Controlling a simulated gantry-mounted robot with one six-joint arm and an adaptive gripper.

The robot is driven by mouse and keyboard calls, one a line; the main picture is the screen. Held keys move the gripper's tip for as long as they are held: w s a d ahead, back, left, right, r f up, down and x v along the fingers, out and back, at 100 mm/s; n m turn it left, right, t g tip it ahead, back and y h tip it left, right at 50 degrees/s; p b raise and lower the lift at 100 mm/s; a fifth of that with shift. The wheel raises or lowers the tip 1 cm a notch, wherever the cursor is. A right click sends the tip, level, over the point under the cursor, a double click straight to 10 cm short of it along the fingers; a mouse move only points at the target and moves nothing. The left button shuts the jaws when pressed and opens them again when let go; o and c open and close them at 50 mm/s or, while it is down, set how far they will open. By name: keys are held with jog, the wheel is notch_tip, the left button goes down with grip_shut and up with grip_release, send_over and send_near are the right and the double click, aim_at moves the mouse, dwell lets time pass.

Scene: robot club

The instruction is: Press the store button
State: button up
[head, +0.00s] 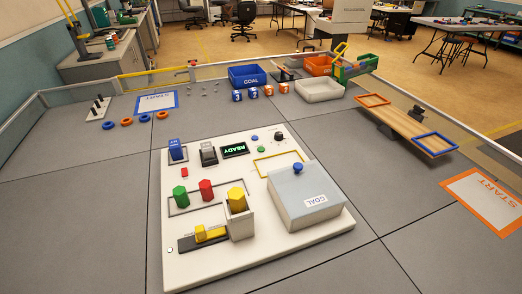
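A white task panel (230,262) lies on the grey table in the head view. A small red button (184,172), a small blue button (255,138) and a small white round piece (170,250) are on it. No store label is readable, so I cannot tell which is the store button. A blue switch block (176,149), a grey switch block (208,153) and a lit display reading READY (235,149) are along the far side. A black knob (279,136) is at the far right. My gripper is not in view.
Blue bin (247,76) and seesaw plank (417,129) are farther off.

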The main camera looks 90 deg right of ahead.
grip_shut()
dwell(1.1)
